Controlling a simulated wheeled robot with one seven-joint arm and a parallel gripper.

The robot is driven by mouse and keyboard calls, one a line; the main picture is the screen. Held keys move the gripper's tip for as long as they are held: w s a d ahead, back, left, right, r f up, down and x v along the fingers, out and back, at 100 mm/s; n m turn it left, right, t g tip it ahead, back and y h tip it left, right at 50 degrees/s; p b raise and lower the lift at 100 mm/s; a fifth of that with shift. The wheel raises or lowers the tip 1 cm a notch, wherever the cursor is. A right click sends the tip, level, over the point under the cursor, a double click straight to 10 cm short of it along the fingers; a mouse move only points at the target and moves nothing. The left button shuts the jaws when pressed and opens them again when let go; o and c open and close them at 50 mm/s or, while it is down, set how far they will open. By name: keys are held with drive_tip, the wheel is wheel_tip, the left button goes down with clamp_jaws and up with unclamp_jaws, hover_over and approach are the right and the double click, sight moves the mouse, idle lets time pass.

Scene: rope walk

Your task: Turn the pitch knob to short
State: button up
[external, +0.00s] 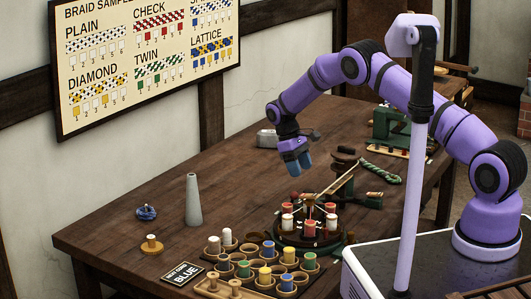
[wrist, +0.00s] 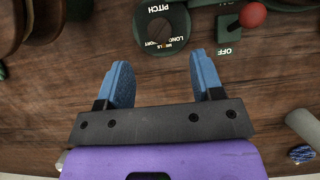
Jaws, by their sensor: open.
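The pitch knob (wrist: 160,28) is a dark round dial at the top middle of the wrist view, with the words PITCH, LONG and, partly legible, SHORT around it, upside down. I cannot tell which mark it points to. My gripper (wrist: 160,62) is open and empty, its two blue fingers apart on either side of the dial's lower edge in the picture and not touching it. In the external view my gripper (external: 297,168) hangs above the table, behind the round braiding machine (external: 305,238); the knob cannot be made out there.
A red ball lever (wrist: 252,15) by an OFF label sits right of the dial. Several bobbins in holders (external: 265,275), a grey cone (external: 193,200) and a blue ball of yarn (external: 146,213) stand on the wooden table (external: 110,235). A green machine (external: 390,128) stands farther back.

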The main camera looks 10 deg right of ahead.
sight(309, 190)
drive_tip(key=x, duration=0.7)
drive_tip(key=shift+s+d+f, duration=0.1)
drive_tip(key=shift+f, duration=0.15)
drive_tip(key=c, duration=0.9)
